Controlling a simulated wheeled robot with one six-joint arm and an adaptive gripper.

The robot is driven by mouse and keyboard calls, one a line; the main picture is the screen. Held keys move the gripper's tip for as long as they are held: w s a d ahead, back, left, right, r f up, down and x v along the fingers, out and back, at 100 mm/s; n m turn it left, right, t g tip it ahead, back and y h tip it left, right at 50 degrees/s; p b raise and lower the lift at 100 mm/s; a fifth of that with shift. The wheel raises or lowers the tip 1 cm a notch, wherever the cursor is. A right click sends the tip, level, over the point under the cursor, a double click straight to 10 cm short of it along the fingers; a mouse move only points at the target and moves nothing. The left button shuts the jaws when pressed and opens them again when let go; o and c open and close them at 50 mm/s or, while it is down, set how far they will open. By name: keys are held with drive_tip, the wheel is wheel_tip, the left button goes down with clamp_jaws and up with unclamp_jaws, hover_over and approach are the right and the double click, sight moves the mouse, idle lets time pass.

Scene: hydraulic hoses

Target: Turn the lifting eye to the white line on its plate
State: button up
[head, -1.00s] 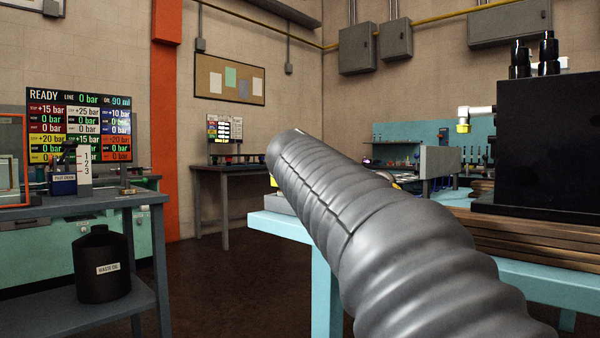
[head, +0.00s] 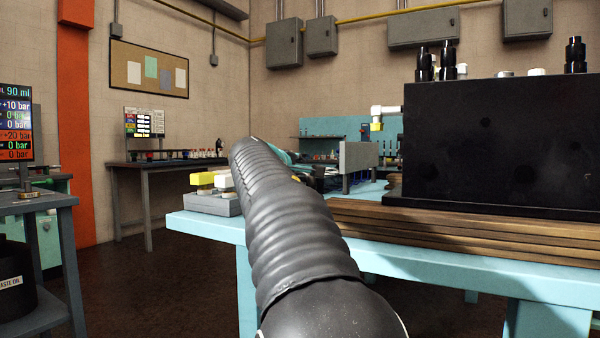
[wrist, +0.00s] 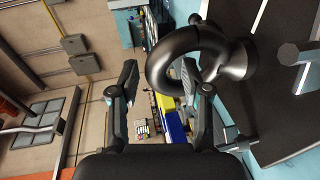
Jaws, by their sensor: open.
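The lifting eye (wrist: 189,52) is a thick black ring on a round black collar in the wrist view. Its collar sits against a dark surface (wrist: 272,95) at the right. My gripper (wrist: 155,84) is open, with its two fingers apart. The near side of the ring lies across the space between the fingertips, and the right fingertip shows at the ring's opening. I cannot tell whether the fingers touch it. I cannot make out the white line with certainty. In the head view my sleeved arm hides the gripper, and I cannot make out the eye.
A large black block (head: 500,145) stands on wooden boards (head: 440,228) on a light blue bench (head: 205,228). A grey fitting (wrist: 297,54) stands right of the eye in the wrist view.

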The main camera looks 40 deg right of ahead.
drive_tip(key=shift+x, duration=0.8)
drive_tip(key=shift+c, duration=0.2)
clamp_jaws()
drive_tip(key=shift+r+n+t+y+p, duration=0.1)
drive_tip(key=shift+n+t+y+p, duration=0.25)
drive_tip(key=shift+n+t+y, duration=0.35)
drive_tip(key=shift+o, duration=0.2)
unclamp_jaws()
drive_tip(key=shift+a, duration=0.15)
